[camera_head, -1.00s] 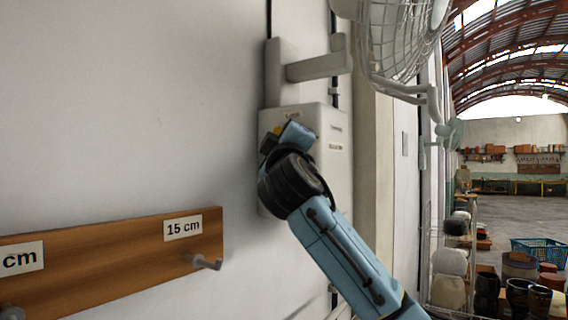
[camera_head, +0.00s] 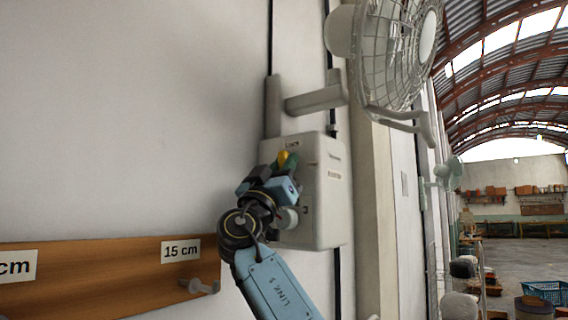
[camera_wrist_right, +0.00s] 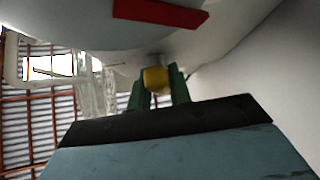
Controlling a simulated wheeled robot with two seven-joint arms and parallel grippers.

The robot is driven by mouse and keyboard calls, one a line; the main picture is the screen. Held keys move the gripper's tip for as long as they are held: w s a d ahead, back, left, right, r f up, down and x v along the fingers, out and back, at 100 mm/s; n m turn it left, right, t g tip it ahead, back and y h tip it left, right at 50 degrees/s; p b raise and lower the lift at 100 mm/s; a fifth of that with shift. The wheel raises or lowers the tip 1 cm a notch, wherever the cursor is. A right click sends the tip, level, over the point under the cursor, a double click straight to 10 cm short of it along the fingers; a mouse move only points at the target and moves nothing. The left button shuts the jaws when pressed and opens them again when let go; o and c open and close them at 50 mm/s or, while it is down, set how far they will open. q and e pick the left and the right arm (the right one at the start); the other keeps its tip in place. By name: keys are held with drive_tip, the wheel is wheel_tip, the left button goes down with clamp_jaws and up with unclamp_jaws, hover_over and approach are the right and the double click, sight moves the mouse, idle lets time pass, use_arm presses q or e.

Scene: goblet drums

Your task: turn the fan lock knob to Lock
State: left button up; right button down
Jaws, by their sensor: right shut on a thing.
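The fan's control box (camera_head: 325,215) is a pale box on the wall below the fan. A small label (camera_head: 292,143) sits near its top edge, too small to read surely. The yellow lock knob (camera_head: 283,157) is just below that label. My right gripper (camera_head: 290,163) is at the knob, its green fingers shut on it. In the right wrist view the yellow knob (camera_wrist_right: 156,80) sits between the two green fingers of my gripper (camera_wrist_right: 158,88). Which way the knob points is not clear. My left gripper is not in view.
A white caged wall fan (camera_head: 395,55) hangs on a bracket (camera_head: 310,99) above the box. A pale round knob (camera_head: 287,219) is low on the box. A wooden rail (camera_head: 100,275) with pegs is at lower left. A red piece (camera_wrist_right: 160,12) shows in the wrist view.

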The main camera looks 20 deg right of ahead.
sight(283, 150)
drive_tip(key=shift+f+m+g+h, duration=0.1)
drive_tip(key=shift+m+g+h, duration=0.75)
drive_tip(key=shift+m, duration=0.35)
drive_tip(key=c, duration=1.3)
unclamp_jaws()
wheel_tip(283, 150, up, 10)
drive_tip(key=p, duration=0.2)
drive_tip(key=shift+p, duration=0.35)
